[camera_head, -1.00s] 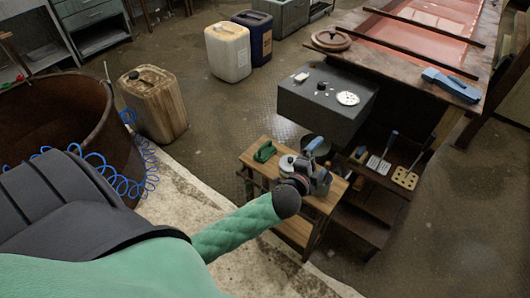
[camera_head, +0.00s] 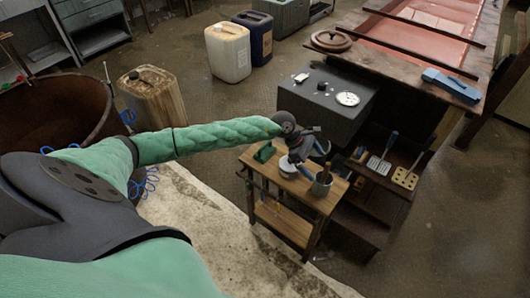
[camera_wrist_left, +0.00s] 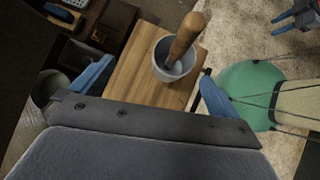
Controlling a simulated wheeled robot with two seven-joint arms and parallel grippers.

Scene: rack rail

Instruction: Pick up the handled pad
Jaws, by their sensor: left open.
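A green thing with a raised, handle-like top, likely the handled pad (camera_head: 264,152), sits on the far left part of the small wooden table (camera_head: 285,214). I cannot make out its details, and I cannot pick it out in the left wrist view. My left gripper (camera_head: 311,161) is over the table, to the right of the green thing and apart from it. In the left wrist view, its two blue fingers (camera_wrist_left: 152,90) are spread wide with nothing between them. My right gripper does not show in the head view.
A dark box (camera_head: 318,105) and a shelf (camera_head: 372,198) stand behind and right.

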